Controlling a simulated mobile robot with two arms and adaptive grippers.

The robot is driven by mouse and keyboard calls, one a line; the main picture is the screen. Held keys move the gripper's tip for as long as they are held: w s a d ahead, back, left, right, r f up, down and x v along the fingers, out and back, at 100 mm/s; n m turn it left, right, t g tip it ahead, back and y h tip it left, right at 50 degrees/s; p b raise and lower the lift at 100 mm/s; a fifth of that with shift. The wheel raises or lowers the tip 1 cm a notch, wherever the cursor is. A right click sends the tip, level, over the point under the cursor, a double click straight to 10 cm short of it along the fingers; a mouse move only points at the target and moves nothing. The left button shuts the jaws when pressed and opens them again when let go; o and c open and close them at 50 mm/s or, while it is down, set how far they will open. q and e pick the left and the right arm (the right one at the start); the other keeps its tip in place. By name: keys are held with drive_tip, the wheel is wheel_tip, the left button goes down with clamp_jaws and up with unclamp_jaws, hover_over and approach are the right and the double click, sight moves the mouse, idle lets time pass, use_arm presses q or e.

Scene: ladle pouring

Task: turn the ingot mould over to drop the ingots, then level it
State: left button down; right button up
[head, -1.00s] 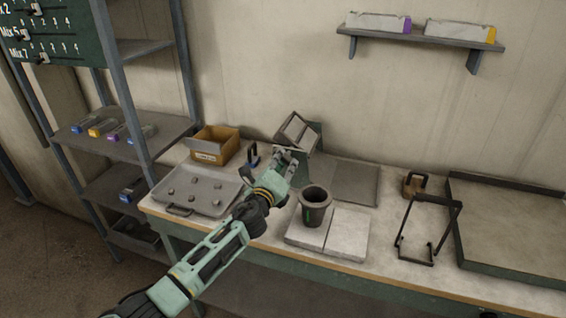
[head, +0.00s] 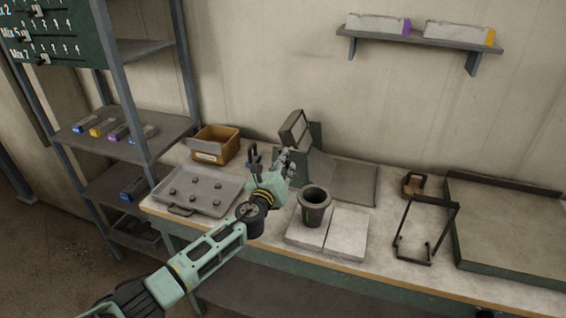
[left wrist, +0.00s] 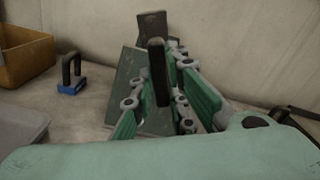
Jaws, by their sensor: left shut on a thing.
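The ingot mould (head: 292,128) is a grey block with a paler open face, held tilted steeply beside a green stand (head: 317,133) near the back wall. My left gripper (head: 284,160) reaches it from the front. In the left wrist view the green fingers of the left gripper (left wrist: 162,80) are closed around a dark upright handle (left wrist: 157,66), with a grey block of the mould (left wrist: 152,25) behind it. I cannot make out any ingots in or under the mould. My right gripper is out of view.
A dark crucible (head: 314,205) stands on pale slabs (head: 345,238) in front. A grey tray (head: 232,190) with several small lumps lies left. A cardboard box (head: 216,143) and a blue-based handled tool (head: 253,160) are behind. A black frame (head: 428,228) stands right.

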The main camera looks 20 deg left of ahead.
use_arm(q)
drive_tip(key=shift+m+p, duration=2.25)
drive_tip(key=shift+m, duration=3.95)
drive_tip(key=c, duration=1.7)
unclamp_jaws()
drive_tip(key=s, duration=1.2)
drive_tip(key=shift+a, duration=0.25)
